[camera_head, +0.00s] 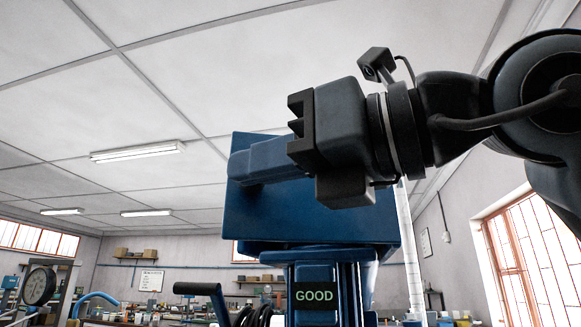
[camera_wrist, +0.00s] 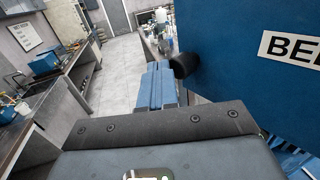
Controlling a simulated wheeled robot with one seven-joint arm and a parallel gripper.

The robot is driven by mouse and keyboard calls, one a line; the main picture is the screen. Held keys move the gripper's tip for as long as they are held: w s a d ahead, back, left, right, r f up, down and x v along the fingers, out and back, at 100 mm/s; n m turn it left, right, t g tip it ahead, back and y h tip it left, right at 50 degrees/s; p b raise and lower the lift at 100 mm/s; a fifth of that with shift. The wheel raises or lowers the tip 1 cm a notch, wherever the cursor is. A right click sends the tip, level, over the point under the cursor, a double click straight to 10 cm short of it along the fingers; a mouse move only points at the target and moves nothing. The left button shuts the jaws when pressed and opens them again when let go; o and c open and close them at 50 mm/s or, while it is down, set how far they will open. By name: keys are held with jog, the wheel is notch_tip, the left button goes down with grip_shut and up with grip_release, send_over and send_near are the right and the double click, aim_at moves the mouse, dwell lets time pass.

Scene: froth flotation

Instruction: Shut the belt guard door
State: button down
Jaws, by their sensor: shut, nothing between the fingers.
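The blue belt guard (camera_head: 310,222) stands on top of a blue machine in the head view, partly hidden behind my gripper. In the wrist view, a large blue panel (camera_wrist: 238,60) fills the right side, with a cut-off label reading "BE". A black rounded knob or handle (camera_wrist: 185,65) sticks out at its left edge. My gripper (camera_head: 245,165) is shut and empty in front of the guard. In the wrist view its blue fingers (camera_wrist: 156,75) lie just left of the black knob; I cannot tell whether they touch. How far the door stands open cannot be seen.
Below the guard is a blue column with a "GOOD" sign (camera_head: 313,296). The wrist view shows clear grey floor (camera_wrist: 120,75) beyond, with a sink counter (camera_wrist: 60,85) at left.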

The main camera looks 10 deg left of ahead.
aim_at(245, 190)
jog(key=w+a, duration=0.1)
jog(key=w+m+t+b, duration=0.1)
jog(key=w+a+t+h+b, duration=0.1)
jog(key=w, duration=0.1)
jog(key=shift+a+f+m, duration=0.2)
jog(key=shift+a+m, duration=0.15)
jog(key=shift+m, duration=0.05)
jog(key=shift+w+a+r+b, duration=0.1)
jog(key=shift+w+a+b, duration=0.25)
jog(key=shift+w, duration=0.3)
jog(key=shift+w+a+r+b, duration=0.1)
jog(key=shift+w+a+b, duration=0.15)
jog(key=shift+w, duration=0.35)
jog(key=shift+d, duration=0.15)
jog(key=b+v, duration=0.1)
jog(key=v, duration=0.6)
jog(key=shift+s+d, duration=0.2)
jog(key=shift+s, duration=0.05)
jog(key=shift+f, duration=0.25)
